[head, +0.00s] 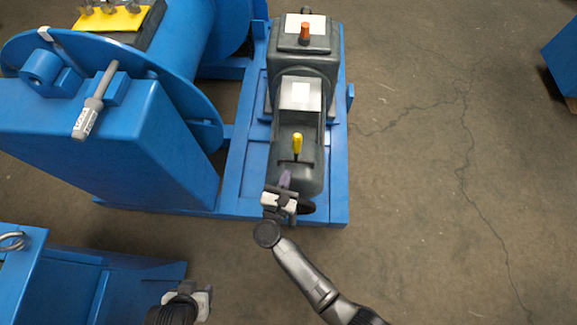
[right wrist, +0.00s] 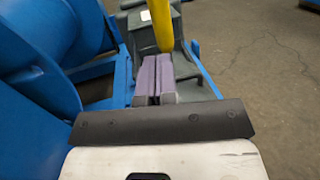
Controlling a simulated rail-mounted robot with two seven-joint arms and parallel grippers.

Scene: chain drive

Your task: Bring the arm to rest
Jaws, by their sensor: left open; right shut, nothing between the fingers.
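My right gripper (head: 285,178) is over the near end of the dark grey motor unit (head: 312,178), just short of an upright yellow lever (head: 297,144). Its purple-grey fingers are together with nothing between them, as the right wrist view (right wrist: 156,76) shows. In that view the yellow lever (right wrist: 160,22) rises just beyond the fingertips; whether they touch it I cannot tell. My right arm reaches in from the bottom. My left gripper (head: 203,291) is low at the bottom edge, partly cut off and empty, apart from the motor unit.
A large blue machine (head: 115,140) fills the left, with a grey-handled lever (head: 93,105) on it. A blue stand (head: 70,280) with a metal ring is at bottom left. An orange knob (head: 304,33) tops the motor unit. The cracked floor (head: 440,200) at right is clear.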

